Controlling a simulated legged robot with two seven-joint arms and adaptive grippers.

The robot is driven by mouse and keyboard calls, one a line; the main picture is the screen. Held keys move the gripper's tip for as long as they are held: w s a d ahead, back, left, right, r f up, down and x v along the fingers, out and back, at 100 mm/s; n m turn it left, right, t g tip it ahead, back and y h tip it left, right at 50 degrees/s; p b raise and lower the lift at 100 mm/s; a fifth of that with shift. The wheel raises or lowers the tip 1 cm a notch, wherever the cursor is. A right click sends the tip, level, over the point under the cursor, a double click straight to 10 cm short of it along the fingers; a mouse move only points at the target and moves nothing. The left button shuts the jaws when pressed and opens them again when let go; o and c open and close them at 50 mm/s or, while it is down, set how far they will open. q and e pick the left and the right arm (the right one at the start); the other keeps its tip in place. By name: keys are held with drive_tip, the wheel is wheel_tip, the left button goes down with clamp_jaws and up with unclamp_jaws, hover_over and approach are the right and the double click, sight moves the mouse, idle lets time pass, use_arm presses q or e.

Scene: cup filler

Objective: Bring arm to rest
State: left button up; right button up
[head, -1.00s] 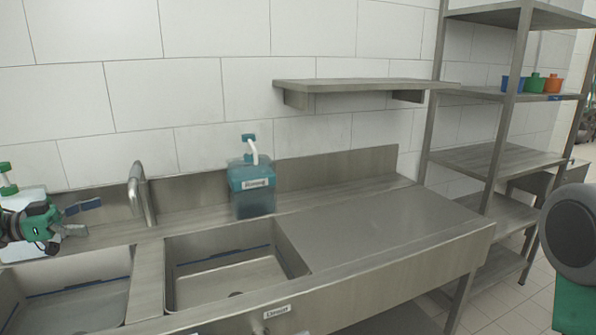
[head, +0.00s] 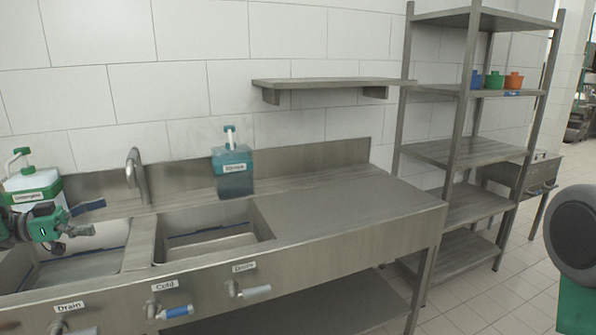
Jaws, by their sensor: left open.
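My left gripper (head: 82,230) is at the far left, green and grey. It is open and empty, in front of the left sink basin and the white bottle. The white bottle (head: 30,186) with a green pump top stands behind it, partly hidden by the gripper. A teal pump bottle (head: 233,172) with a label stands on the back ledge behind the right basin. My right gripper is outside the picture.
The steel sink counter (head: 330,215) has a bare top on the right. Valves labelled Drain (head: 75,325) and Cold (head: 170,308) stick out from its front. A wall shelf (head: 330,83) is empty. A steel rack (head: 470,150) holds blue, green and orange cups (head: 514,81).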

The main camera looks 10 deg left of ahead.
use_arm(q)
drive_tip(key=w+d+f+n+t+y+b, duration=0.2)
drive_tip(key=d+f+n+t+y, duration=0.15)
drive_tip(key=f, duration=0.65)
drive_tip(key=w+d+f+n+t+y+b, duration=0.2)
drive_tip(key=d+f+n+y, duration=0.3)
drive_tip(key=f, duration=0.4)
drive_tip(key=s+d+f+n+g+y+b, duration=0.1)
drive_tip(key=s+d+f+g+y, duration=0.1)
drive_tip(key=s+d+f, duration=0.4)
drive_tip(key=s+d+f+n+g+y+b, duration=0.1)
drive_tip(key=s+d+f+n+g+y, duration=0.15)
drive_tip(key=f, duration=0.55)
drive_tip(key=s+d+f+g+b, duration=0.1)
drive_tip(key=s+d+f+g, duration=0.2)
drive_tip(key=s, duration=0.8)
drive_tip(key=s+d+f+g+y+b, duration=0.1)
drive_tip(key=s+d+f+g, duration=0.2)
drive_tip(key=s, duration=0.8)
drive_tip(key=s+d+f+m+g+y+b, duration=0.1)
drive_tip(key=s+d+f+g, duration=0.2)
drive_tip(key=s, duration=0.7)
drive_tip(key=shift+s+f+g, duration=0.35)
drive_tip(key=shift+s+g, duration=0.05)
drive_tip(key=shift+g, duration=0.2)
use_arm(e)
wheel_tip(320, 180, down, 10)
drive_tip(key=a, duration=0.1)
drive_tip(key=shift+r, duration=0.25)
